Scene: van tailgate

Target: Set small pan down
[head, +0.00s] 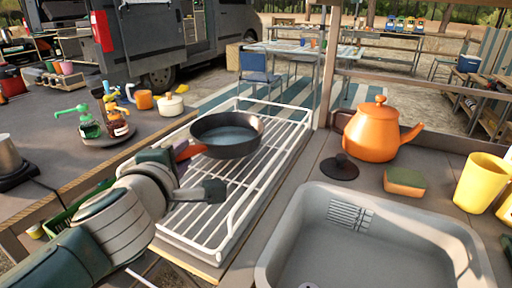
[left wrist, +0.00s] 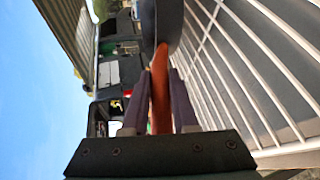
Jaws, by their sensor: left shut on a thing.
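The small pan (head: 228,134) is dark, with an orange-red handle (head: 188,151). In the head view it is upright and level over the far half of the white wire rack (head: 228,217); I cannot tell whether its base touches the wires. My left gripper (head: 186,168) is shut on the handle. In the left wrist view the orange handle (left wrist: 160,92) runs between the two fingers (left wrist: 159,105), and the dark pan body (left wrist: 164,20) shows at the top edge. My right gripper is in neither view.
A grey sink (head: 390,240) lies right of the rack. An orange kettle (head: 374,132), a dark lid (head: 340,168), a sponge (head: 404,181) and a yellow cup (head: 480,183) stand behind and beside it. The rack's near wires are bare.

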